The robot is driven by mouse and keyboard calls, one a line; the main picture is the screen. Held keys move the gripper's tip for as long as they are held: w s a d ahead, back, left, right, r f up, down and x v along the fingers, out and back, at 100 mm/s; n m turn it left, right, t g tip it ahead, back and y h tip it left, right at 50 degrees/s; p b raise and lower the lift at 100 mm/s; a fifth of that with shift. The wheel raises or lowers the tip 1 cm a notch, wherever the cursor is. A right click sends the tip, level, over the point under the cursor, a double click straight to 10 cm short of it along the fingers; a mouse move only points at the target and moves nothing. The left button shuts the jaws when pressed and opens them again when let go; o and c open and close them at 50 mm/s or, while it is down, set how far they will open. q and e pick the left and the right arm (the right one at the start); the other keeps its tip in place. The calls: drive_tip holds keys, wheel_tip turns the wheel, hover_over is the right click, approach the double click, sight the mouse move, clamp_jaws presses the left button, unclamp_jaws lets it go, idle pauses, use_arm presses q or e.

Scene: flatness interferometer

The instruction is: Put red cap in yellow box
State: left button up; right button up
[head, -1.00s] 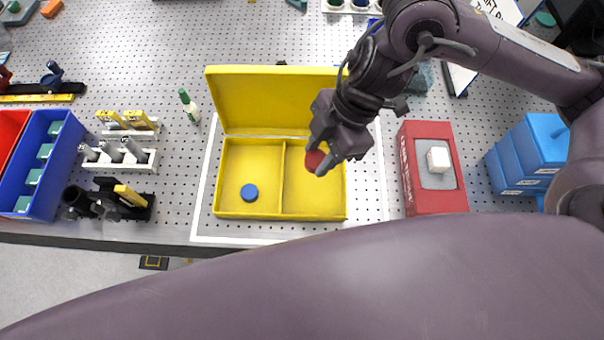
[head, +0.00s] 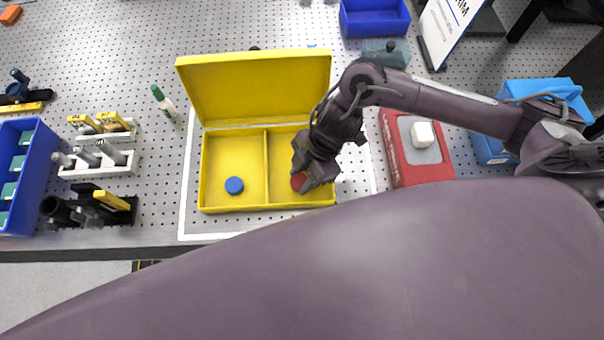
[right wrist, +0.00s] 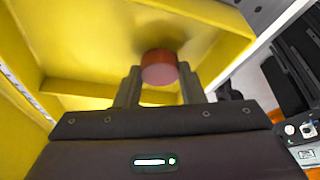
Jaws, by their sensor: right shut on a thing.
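The yellow box (head: 232,205) stands open on the table, its lid raised at the back and a divider splitting it into two compartments. It also shows in the right wrist view (right wrist: 85,88). My right gripper (head: 303,181) is down in the right compartment, shut on the red cap (head: 298,181). In the right wrist view the red cap (right wrist: 159,67) sits between the two fingertips, close to the yellow surface; I cannot tell whether it touches the floor. A blue cap (head: 234,185) lies in the left compartment. My left gripper is not in view.
A red case with a white block (head: 422,133) stands right of the box. Left are a rack of grey cylinders (head: 100,158), a green-capped bottle (head: 163,100) and a blue bin (head: 40,180). A blue tray (head: 375,22) is at the back.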

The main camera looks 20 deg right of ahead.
drive_tip(key=shift+f, duration=0.25)
drive_tip(key=shift+f, duration=0.15)
drive_tip(key=o, duration=0.9)
drive_tip(key=shift+o, duration=0.2)
drive_tip(key=v, duration=1.2)
drive_tip(key=shift+s, duration=0.15)
